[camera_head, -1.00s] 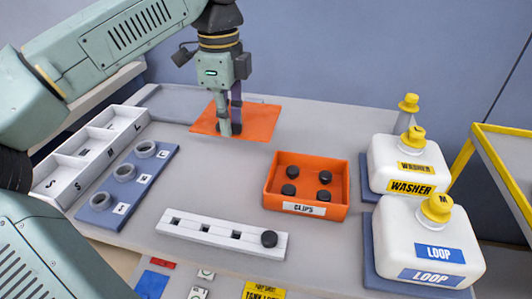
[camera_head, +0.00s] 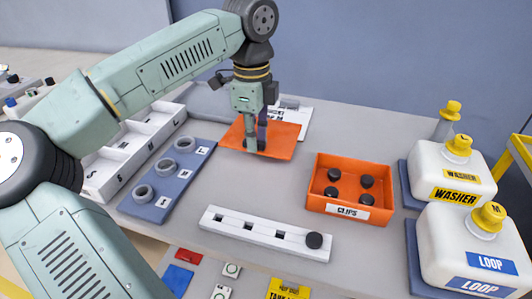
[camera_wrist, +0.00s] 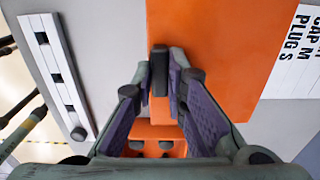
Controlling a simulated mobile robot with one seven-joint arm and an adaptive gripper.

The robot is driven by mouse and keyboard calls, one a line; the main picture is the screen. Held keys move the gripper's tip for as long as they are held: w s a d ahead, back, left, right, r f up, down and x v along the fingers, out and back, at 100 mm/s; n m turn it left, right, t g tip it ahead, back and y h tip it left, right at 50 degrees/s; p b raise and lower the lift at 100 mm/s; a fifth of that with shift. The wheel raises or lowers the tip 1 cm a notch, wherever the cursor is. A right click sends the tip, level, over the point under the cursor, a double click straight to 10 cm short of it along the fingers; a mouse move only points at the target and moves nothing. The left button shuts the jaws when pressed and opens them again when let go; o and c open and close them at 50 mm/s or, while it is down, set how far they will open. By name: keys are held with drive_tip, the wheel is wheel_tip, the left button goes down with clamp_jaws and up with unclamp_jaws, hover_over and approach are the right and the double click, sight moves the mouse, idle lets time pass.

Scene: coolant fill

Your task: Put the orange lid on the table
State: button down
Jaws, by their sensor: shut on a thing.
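The orange lid (camera_head: 284,143) is a flat square plate with a dark handle (camera_wrist: 159,72) at its middle. My gripper (camera_head: 258,146) points down and is shut on that handle. The lid is level at the back middle of the grey table (camera_head: 365,130). I cannot tell whether its underside touches the table or hangs just above it. In the wrist view the lid (camera_wrist: 215,50) spreads out beyond the fingers.
An orange clips bin (camera_head: 348,215) with several black clips stands to the right. A white slotted rail (camera_head: 230,222) lies in front, a blue ring board (camera_head: 150,207) and white divided tray (camera_head: 105,165) to the left. A printed white card (camera_head: 297,115) lies behind the lid. Washer (camera_head: 425,160) and loop (camera_head: 450,240) jugs stand right.

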sight(255, 170)
drive_tip(key=shift+f+p, duration=0.4)
drive_tip(key=shift+f, duration=2.25)
drive_tip(key=shift+f, duration=0.1)
drive_tip(key=shift+f, duration=0.15)
drive_tip(key=c, duration=1.6)
unclamp_jaws()
wheel_tip(255, 170, up, 13)
drive_tip(key=shift+f+b, duration=0.2)
drive_tip(key=shift+b, duration=0.55)
